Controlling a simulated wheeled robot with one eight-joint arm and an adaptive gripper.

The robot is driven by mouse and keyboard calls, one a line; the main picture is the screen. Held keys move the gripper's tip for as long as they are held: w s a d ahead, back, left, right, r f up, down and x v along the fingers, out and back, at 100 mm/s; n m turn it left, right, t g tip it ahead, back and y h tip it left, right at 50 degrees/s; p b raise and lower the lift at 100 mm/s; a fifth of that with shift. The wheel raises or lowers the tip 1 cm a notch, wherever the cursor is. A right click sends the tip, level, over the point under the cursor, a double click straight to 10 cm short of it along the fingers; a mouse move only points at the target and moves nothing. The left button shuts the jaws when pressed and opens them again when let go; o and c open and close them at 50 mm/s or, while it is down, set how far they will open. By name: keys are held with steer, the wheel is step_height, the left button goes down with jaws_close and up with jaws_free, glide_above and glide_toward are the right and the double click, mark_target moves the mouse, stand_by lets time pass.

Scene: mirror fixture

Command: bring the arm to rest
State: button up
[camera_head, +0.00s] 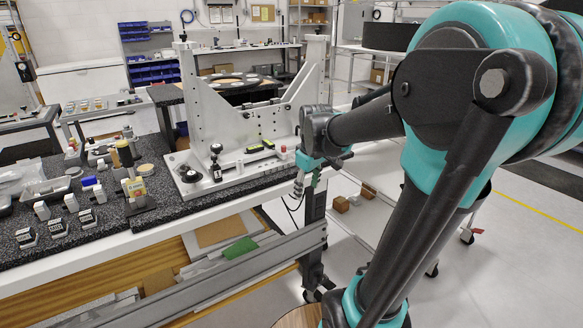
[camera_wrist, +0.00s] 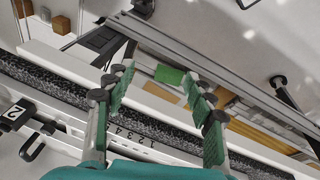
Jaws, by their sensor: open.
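My arm (camera_head: 455,150) reaches from the right side of the head view to the right end of the workbench. My gripper (camera_head: 304,187) hangs at the bench's front right corner, beside the grey mirror fixture (camera_head: 236,104). In the wrist view my gripper (camera_wrist: 158,88) has its two green-padded fingers spread apart with nothing between them. Below the fingers show the bench edge, a dark speckled strip and a numbered white plate (camera_wrist: 120,132). I cannot tell from these views whether the gripper touches anything.
The speckled bench top (camera_head: 105,228) carries small labelled blocks, bottles and tools at the left. A metal rail (camera_head: 245,268) runs along the bench front, with a green piece (camera_head: 240,248) on the shelf behind it. Open floor (camera_head: 500,270) lies to the right.

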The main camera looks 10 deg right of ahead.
steer(key=s+d+f+m+t, duration=0.1)
steer(key=s+f+m, duration=0.6)
steer(key=s+f, duration=0.5)
steer(key=shift+s+f, duration=0.3)
steer(key=shift+s, duration=0.95)
